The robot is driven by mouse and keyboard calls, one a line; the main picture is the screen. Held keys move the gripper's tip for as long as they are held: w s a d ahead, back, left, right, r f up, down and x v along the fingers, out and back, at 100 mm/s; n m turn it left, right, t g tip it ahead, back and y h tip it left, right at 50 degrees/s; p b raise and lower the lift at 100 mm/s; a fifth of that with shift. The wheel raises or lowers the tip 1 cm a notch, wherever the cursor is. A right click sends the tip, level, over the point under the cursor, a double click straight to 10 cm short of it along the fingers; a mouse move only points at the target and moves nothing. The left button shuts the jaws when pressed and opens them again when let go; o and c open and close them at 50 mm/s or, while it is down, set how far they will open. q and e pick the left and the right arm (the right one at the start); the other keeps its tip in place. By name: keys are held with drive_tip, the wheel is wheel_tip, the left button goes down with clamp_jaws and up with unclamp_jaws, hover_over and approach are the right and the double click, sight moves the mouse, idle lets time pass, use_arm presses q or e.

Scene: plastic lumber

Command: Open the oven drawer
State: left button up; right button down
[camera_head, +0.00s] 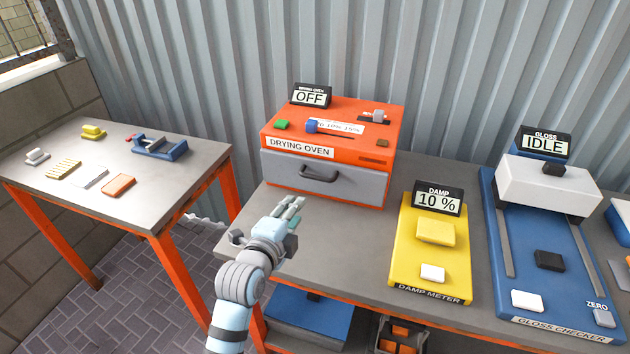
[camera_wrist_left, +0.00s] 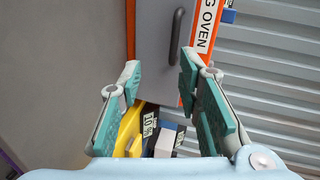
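The orange drying oven (camera_head: 333,143) stands at the back of the grey workbench, its display reading OFF. Its grey drawer (camera_head: 345,183) is shut, with a dark bar handle (camera_head: 320,173) on the front. My left gripper (camera_head: 291,209) is in front of the drawer, below and left of the handle, and apart from it. In the left wrist view my left gripper (camera_wrist_left: 160,85) has its teal fingers spread with nothing between them. The handle (camera_wrist_left: 176,35) shows ahead, beyond the fingertips. My right gripper is not in view.
A yellow damp meter (camera_head: 432,260) reading 10 % and a blue gloss checker (camera_head: 545,265) stand to the right on the bench. A side table (camera_head: 75,195) with small samples is at left. Bare bench (camera_head: 345,235) lies before the oven.

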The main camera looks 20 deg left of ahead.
sight(315, 179)
use_arm(q)
drive_tip(key=shift+m+t, duration=0.3)
drive_tip(key=shift+m, duration=0.2)
drive_tip(key=b+x, duration=0.1)
drive_tip(key=x, duration=0.3)
drive_tip(key=r+b+x, duration=0.1)
drive_tip(key=x, duration=0.4)
drive_tip(key=b+x, duration=0.1)
drive_tip(key=x, duration=0.4)
drive_tip(key=shift+w+d+r, duration=0.1)
drive_tip(key=shift+w+r, duration=0.1)
drive_tip(key=shift+w, duration=0.5)
drive_tip(key=shift+c, duration=0.5)
clamp_jaws()
